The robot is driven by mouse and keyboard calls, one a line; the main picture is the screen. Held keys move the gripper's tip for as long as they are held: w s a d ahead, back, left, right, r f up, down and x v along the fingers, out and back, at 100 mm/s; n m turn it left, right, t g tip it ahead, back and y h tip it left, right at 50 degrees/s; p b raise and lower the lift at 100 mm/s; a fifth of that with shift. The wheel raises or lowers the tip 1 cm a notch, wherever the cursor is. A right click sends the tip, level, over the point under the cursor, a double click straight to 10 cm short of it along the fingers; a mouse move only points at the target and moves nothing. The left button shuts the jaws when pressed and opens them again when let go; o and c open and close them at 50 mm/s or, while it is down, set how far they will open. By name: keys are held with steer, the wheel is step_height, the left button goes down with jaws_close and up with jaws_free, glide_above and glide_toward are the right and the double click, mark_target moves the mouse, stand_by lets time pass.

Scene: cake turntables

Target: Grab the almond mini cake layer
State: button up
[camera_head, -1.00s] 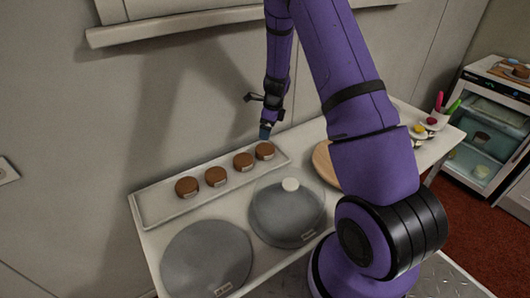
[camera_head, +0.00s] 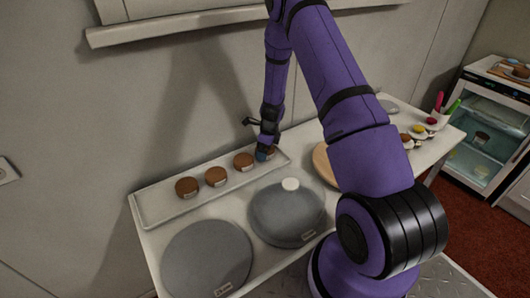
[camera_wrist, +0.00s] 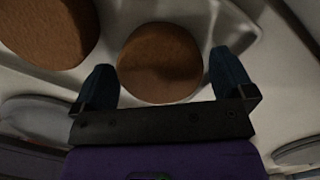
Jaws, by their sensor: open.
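Several small brown cake layers stand in a row on a long white tray (camera_head: 150,211). Each has a small label, too small to read, so I cannot tell which is almond. My gripper (camera_head: 264,152) is at the rightmost cake layer (camera_head: 272,153), which it partly hides in the head view. In the wrist view my gripper (camera_wrist: 163,88) is open, with its two dark blue fingers on either side of this round brown cake layer (camera_wrist: 160,55). A gap shows between the cake and the fingers. A neighbouring cake layer (camera_wrist: 48,30) lies to the left there.
Two grey turntables stand in front of the tray, one at the front left (camera_head: 205,262) and one with a white-knobbed clear cover (camera_head: 285,222). A round wooden board (camera_head: 325,165) is to the right. A wall rises behind the table.

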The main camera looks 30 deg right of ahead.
steer(key=shift+f, duration=0.35)
steer(key=c, duration=0.8)
steer(key=shift+r, duration=0.1)
